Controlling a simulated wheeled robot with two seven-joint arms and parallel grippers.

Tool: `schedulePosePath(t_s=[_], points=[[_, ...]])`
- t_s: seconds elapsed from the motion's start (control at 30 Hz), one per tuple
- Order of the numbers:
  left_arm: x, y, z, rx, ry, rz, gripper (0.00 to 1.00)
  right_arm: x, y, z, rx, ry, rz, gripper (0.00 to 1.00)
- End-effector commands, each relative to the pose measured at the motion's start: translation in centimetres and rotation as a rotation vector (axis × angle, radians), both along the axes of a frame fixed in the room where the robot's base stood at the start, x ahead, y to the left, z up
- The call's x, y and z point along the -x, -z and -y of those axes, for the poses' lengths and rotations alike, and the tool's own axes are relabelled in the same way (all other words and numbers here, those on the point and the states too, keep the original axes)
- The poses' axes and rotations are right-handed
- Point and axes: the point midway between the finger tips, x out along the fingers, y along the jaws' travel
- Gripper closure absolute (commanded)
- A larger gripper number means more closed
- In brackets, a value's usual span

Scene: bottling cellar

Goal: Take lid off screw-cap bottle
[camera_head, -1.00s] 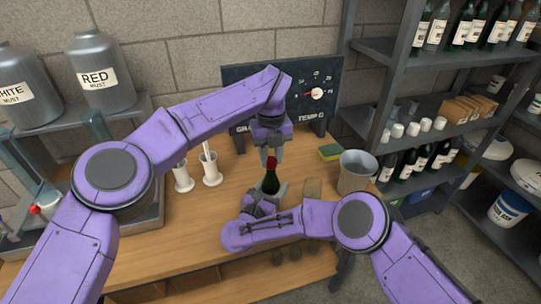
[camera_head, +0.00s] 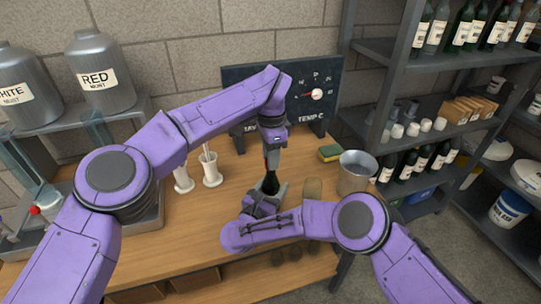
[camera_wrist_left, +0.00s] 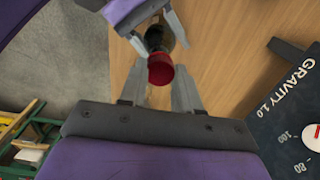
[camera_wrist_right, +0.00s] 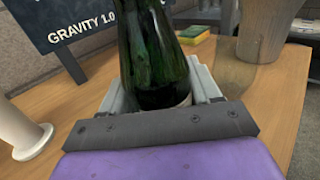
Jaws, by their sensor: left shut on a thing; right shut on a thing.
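A dark green bottle (camera_head: 270,184) stands upright on the wooden bench, and its body also shows in the right wrist view (camera_wrist_right: 150,50). Its red cap (camera_wrist_left: 160,70) is on top in the left wrist view; in the head view the fingers mostly cover it. My left gripper (camera_head: 272,158) comes from above and is shut on the red cap, with a finger on each side. My right gripper (camera_head: 269,192) is low on the bench side and shut on the bottle's body. Whether the cap is loose on the neck cannot be told.
A grey bucket (camera_head: 357,172) and a yellow-green sponge (camera_head: 330,153) are right of the bottle. White cylinders (camera_head: 212,175) stand to its left. A dark gauge board (camera_head: 315,92) stands behind. Shelves with bottles rise at the right. The bench's front left (camera_head: 185,230) is clear.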

Motion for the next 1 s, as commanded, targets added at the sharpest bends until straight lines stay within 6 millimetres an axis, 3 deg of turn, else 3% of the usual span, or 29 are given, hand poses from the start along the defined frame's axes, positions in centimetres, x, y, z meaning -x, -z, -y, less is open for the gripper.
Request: schedulePosePath(t_s=[1.0], points=[[0.0,-2.2,0.0,0.000,0.001,-0.001,1.00,0.0,0.1,0.0,0.000,0.000,-0.001,1.00]])
